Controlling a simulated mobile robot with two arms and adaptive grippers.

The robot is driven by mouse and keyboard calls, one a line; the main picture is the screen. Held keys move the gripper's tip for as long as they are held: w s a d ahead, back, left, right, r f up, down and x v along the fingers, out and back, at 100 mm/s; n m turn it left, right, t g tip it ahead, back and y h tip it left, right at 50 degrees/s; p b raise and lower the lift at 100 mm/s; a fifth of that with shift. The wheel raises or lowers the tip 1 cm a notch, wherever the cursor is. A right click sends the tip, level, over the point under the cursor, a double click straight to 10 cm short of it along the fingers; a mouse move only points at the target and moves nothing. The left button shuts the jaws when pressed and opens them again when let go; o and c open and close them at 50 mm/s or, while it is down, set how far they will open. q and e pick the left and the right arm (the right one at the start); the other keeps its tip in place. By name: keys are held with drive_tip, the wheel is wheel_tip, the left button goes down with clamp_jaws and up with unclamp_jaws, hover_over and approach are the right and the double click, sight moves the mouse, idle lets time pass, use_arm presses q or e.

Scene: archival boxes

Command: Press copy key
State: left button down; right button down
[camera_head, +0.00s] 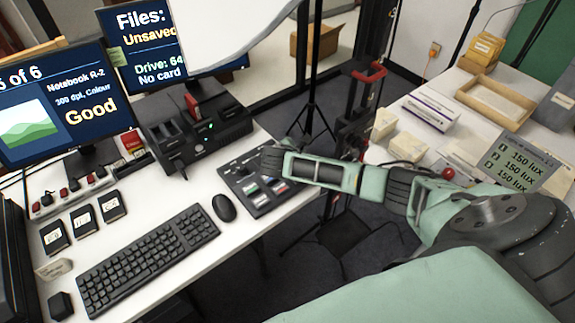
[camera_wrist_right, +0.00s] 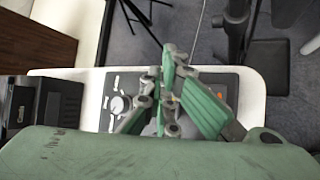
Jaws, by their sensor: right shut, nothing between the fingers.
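A dark control panel (camera_head: 240,183) with a knob and several lit or coloured keys lies at the right end of the white desk. My right gripper (camera_head: 270,160) is shut and empty, over the panel's far right part in the head view. In the right wrist view the gripper (camera_wrist_right: 168,98) covers the middle of the panel (camera_wrist_right: 120,85), with a round knob (camera_wrist_right: 117,104) left of it. I cannot tell which key is the copy key, or whether the fingers touch the panel. My left gripper is not in view.
A mouse (camera_head: 224,207) and keyboard (camera_head: 148,258) lie left of the panel. A black dock (camera_head: 195,128) stands behind. Two monitors show "Good" (camera_head: 60,100) and "Files: Unsaved" (camera_head: 150,50). A tripod (camera_head: 313,110) stands beyond the desk. A second table (camera_head: 395,122) with boxes is at the right.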

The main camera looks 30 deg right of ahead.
drive_tip(key=shift+f, duration=0.7)
idle(0.6)
drive_tip(key=shift+s, duration=0.1)
drive_tip(key=shift+r+p, duration=0.9)
drive_tip(key=shift+r, duration=0.05)
wheel_tip(320, 180, up, 5)
drive_tip(key=p, duration=0.5)
idle(0.4)
idle(0.4)
